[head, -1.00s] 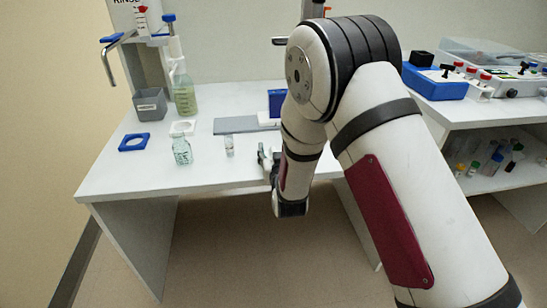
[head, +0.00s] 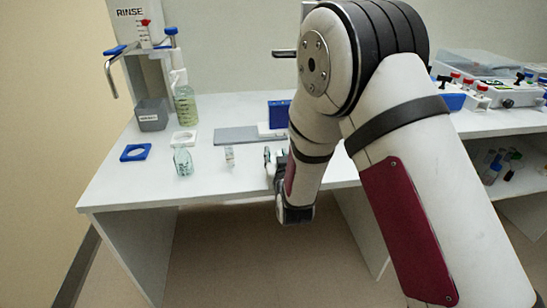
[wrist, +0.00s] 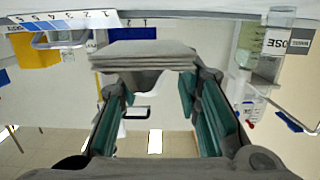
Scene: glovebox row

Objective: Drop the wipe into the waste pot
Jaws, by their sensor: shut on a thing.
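A grey pot with a white label (head: 152,115) stands at the back left of the white table in the head view; it looks like the waste pot, but the label is too small to read. My gripper (head: 270,157) is low at the table's front edge, right of the pot and well apart from it, partly hidden by my arm. In the wrist view my gripper (wrist: 158,85) has its teal-padded fingers around a grey, layered, folded cloth, the wipe (wrist: 142,52). The inside of the pot is hidden.
A squeeze bottle with green liquid (head: 185,104) stands right beside the pot. A grey mat (head: 235,137) lies behind the vial.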

